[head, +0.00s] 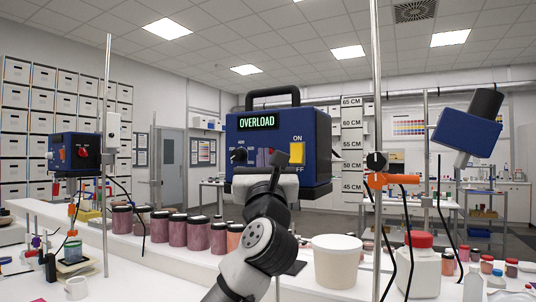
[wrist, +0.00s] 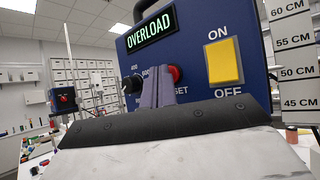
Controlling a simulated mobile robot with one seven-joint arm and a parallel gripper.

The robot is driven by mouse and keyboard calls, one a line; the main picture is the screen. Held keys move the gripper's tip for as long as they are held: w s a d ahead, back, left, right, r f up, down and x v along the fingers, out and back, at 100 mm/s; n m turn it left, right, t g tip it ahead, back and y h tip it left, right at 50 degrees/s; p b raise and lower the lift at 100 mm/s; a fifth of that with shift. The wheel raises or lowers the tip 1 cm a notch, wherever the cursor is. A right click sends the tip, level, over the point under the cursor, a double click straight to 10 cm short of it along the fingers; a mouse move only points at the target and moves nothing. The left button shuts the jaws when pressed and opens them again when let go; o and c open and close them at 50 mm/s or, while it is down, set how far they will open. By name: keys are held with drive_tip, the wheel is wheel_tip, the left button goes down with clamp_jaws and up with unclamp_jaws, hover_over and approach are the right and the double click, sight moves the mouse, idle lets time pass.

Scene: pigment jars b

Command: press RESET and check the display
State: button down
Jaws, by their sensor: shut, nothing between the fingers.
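A blue instrument box (head: 318,150) with a black top handle faces me, and its panel fills much of the wrist view (wrist: 200,25). Its display (head: 257,122) reads OVERLOAD in green, also clear in the wrist view (wrist: 152,31). In the wrist view, a red button (wrist: 175,74) beside partly hidden lettering ending in "SET" is partly covered by my gripper (wrist: 158,82). My gripper (head: 279,158) is shut and empty, its tips in front of the panel just left of the button. I cannot tell whether they touch it.
A yellow ON/OFF switch (head: 297,150) and a black knob (head: 239,155) flank the button. Below, dark-lidded jars (head: 197,234), a white tub (head: 336,262) and a red-capped jar (head: 420,268) crowd the bench. A metal rod (head: 376,80) stands to the right.

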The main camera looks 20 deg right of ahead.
idle(0.4)
drive_tip(key=shift+s+a, duration=0.5)
drive_tip(key=shift+a, duration=0.15)
drive_tip(key=s+a, duration=0.3)
drive_tip(key=a, duration=0.1)
drive_tip(key=shift+s+a+b, duration=0.3)
drive_tip(key=shift+s+a, duration=0.05)
idle(0.6)
